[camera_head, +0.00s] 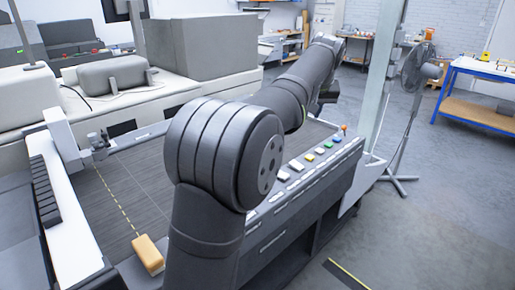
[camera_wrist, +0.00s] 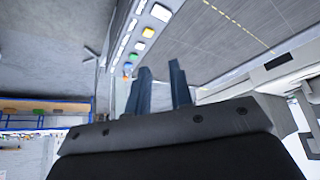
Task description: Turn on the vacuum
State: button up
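A row of coloured push buttons runs along the sloped control panel (camera_head: 315,172) at the machine's front edge. I see white buttons (camera_head: 283,175), a yellow button (camera_head: 309,157), a blue button (camera_head: 328,144) and a green button (camera_head: 337,138). An orange knob (camera_head: 344,128) stands at the far end. I cannot read which control is for the vacuum. In the wrist view, my gripper (camera_wrist: 160,65) is open and empty, its two dark fingers apart. The yellow button (camera_wrist: 148,32) and green button (camera_wrist: 133,57) show beyond the fingertips, to the upper left. My gripper touches none of them.
The dark ribbed machine bed (camera_head: 125,190) lies beside the panel, with an orange-yellow block (camera_head: 148,254) at its near end. A pale post (camera_head: 383,75) and a standing fan (camera_head: 418,68) rise beyond the panel. A blue-framed bench (camera_head: 480,68) stands right; the grey floor between is mostly clear.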

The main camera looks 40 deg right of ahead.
jog(key=w+f+m, duration=0.1)
jog(key=f+m, duration=0.1)
jog(key=f, duration=0.1)
jog(key=w+d+f+m+g+h, duration=0.1)
jog(key=f, duration=0.2)
jog(key=w+d+f+m+g+h, duration=0.1)
jog(key=w+f+m, duration=0.1)
jog(key=shift+d+f+m, duration=0.2)
jog(key=shift+f+m, duration=0.1)
jog(key=shift+f, duration=0.1)
grip_shut()
jog(key=w+f+m+h, duration=0.3)
jog(key=w+f+m, duration=0.1)
jog(key=w+f, duration=0.3)
jog(key=shift+a, duration=0.2)
